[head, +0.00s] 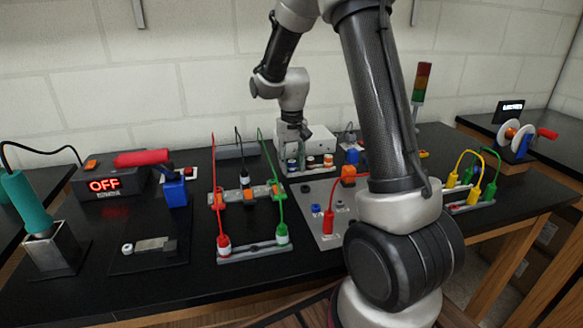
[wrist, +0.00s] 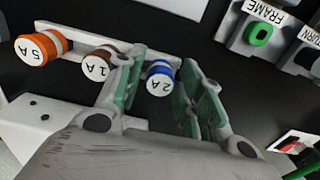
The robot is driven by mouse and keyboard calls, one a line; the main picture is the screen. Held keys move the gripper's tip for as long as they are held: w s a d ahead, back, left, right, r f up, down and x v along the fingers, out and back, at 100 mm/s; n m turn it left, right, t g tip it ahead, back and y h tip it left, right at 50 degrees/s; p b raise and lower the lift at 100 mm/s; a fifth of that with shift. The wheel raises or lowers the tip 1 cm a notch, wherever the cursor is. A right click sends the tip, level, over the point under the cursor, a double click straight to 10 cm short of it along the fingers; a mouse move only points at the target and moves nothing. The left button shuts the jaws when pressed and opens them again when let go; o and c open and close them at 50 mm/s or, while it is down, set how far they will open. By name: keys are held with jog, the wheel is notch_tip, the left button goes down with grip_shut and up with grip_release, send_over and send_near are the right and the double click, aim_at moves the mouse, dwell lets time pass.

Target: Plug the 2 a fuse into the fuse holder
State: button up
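The 2 A fuse (wrist: 160,81) is a blue and white cylinder. In the wrist view it stands at one end of a rack, beside the brown 1 A fuse (wrist: 98,63) and the orange 5 A fuse (wrist: 36,48). My gripper (wrist: 162,72) is open, with one green-padded finger on each side of the 2 A fuse. I see dark gaps beside the fuse, so the fingers do not look closed on it. In the head view my gripper (head: 291,146) points down over the left end of the fuse row. I cannot clearly pick out the fuse holder.
A grey panel (head: 300,232) with blue terminals and a red plug lies in front of the rack. Left of it stand upright red and green leads (head: 283,234). A white box (head: 318,141) is close behind the rack. Yellow and green leads (head: 470,180) stand at the right.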

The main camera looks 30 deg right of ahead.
aim_at(292, 161)
grip_shut()
jog(key=shift+r, duration=0.15)
jog(key=shift+r, duration=2.85)
